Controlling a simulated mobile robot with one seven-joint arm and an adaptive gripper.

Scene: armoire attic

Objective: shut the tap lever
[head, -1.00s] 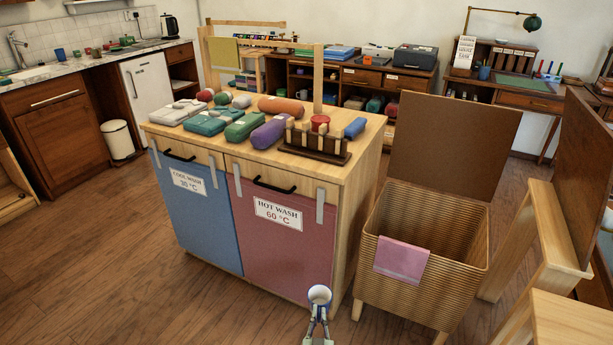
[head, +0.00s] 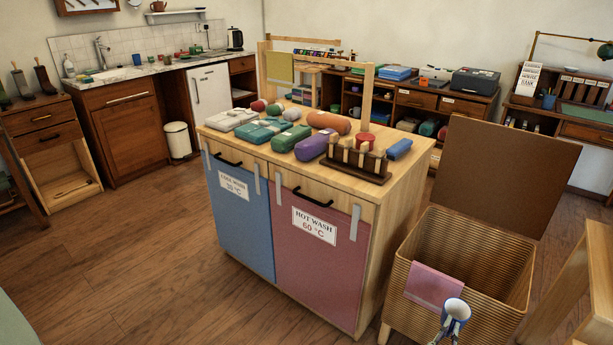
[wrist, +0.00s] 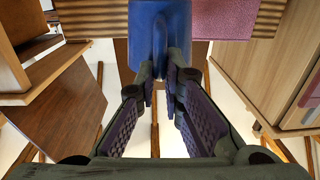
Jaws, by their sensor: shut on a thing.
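The tap (head: 101,50) stands at the sink on the far left counter in the head view. It is small there, and I cannot tell how its lever is set. My gripper (wrist: 160,78) is far from it, at the lower right of the head view. It is shut on a blue mug (wrist: 143,35), apparently by the handle. In the head view the mug (head: 464,311) has a pale inside and sits in front of the wicker basket. The wrist view does not show the tap.
A laundry cabinet (head: 310,262) with bundles on top stands in the middle. The open wicker basket (head: 478,250), with a pink cloth (head: 432,287), is at the right. Wooden floor (head: 150,230) is clear between the cabinet and the sink counter (head: 130,140).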

